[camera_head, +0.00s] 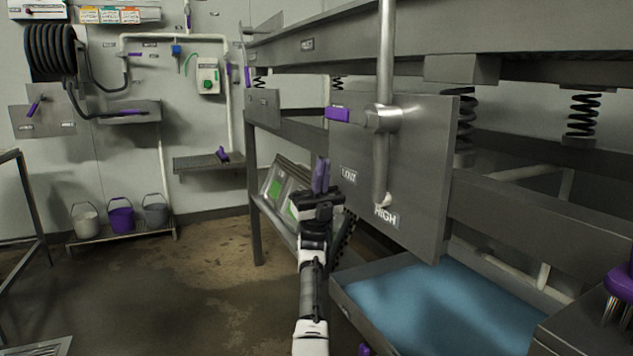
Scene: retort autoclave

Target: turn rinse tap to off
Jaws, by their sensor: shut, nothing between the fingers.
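My gripper (321,163) is in the middle of the camera_head view, with its purple fingers shut, empty and pointing up. It is left of a grey plate (415,160) marked LOW and HIGH. The plate carries a valve with a purple handle (338,114) pointing left and a vertical pipe (386,45). At far left, a wall plate (42,128) under a hose reel (50,52) has a small tilted purple lever (35,105). Its labels are too small to read. I cannot tell which of these is the rinse tap. My gripper appears apart from both handles.
A spring-mounted metal frame (545,215) fills the right side, above a tray of blue liquid (440,310). Slanted panels with green screens (274,187) stand behind my gripper. Three buckets sit on a low rack (120,238) at left. The wet floor (190,280) at left is clear.

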